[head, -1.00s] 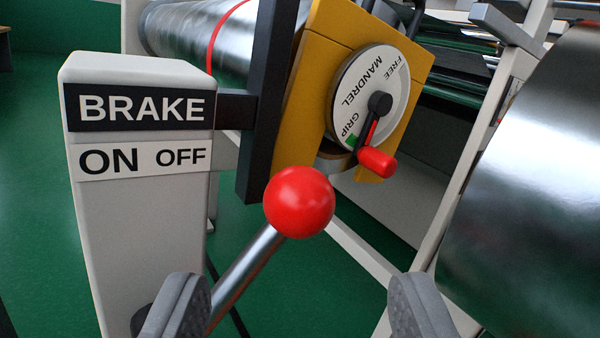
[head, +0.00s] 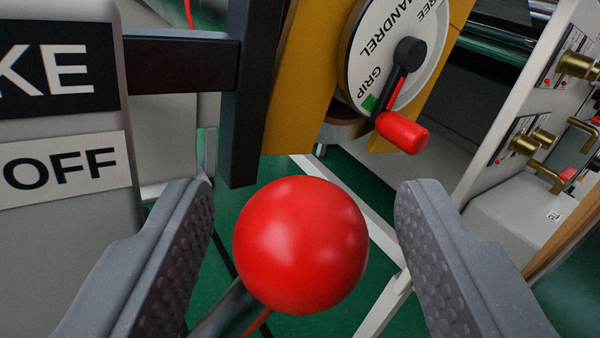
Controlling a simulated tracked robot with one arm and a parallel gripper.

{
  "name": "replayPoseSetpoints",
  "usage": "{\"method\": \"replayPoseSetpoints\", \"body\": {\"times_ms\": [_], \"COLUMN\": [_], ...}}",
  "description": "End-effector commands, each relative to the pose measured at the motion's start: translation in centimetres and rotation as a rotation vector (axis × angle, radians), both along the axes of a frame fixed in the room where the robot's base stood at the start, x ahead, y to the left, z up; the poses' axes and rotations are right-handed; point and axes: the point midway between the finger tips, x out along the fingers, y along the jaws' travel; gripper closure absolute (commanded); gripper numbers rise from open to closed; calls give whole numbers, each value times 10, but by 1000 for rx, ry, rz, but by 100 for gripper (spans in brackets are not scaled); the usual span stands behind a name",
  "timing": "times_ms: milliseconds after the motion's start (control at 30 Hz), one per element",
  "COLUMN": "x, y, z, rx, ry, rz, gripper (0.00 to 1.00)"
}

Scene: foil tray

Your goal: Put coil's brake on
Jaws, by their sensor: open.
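The brake lever's red ball knob (head: 300,245) is in the lower middle of the head view. Its metal rod (head: 228,312) runs down and left from the ball. My gripper (head: 305,205) is open, with one finger left of the ball and one right. Gaps show between the ball and both fingers. The brake post (head: 60,245) stands at the left, with a partly cut-off black BRAKE plate (head: 110,60) and a white plate (head: 65,165) showing OFF. The ON side is out of view. The lever leans to the right, toward the OFF side. Its lower end is hidden.
A yellow housing (head: 305,90) behind the ball carries a MANDREL dial (head: 375,40) with a red-handled crank (head: 402,132) near GRIP. A dark upright bar (head: 248,120) stands just behind the left finger. A panel with brass fittings (head: 530,140) is at the right.

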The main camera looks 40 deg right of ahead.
Motion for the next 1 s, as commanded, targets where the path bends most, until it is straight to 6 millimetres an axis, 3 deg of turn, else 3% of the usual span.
{"method": "replayPoseSetpoints", "body": {"times_ms": [600, 667, 800, 1000], "x": [10, 10, 10, 10], "y": [-5, -5, -5, -1], "z": [-2, -2, -2, -1], "rx": [5, 5, 5, -31], "ry": [-1, -1, -1, 1], "rz": [5, 5, 5, 4], "gripper": [48, 62, 100, 100]}}
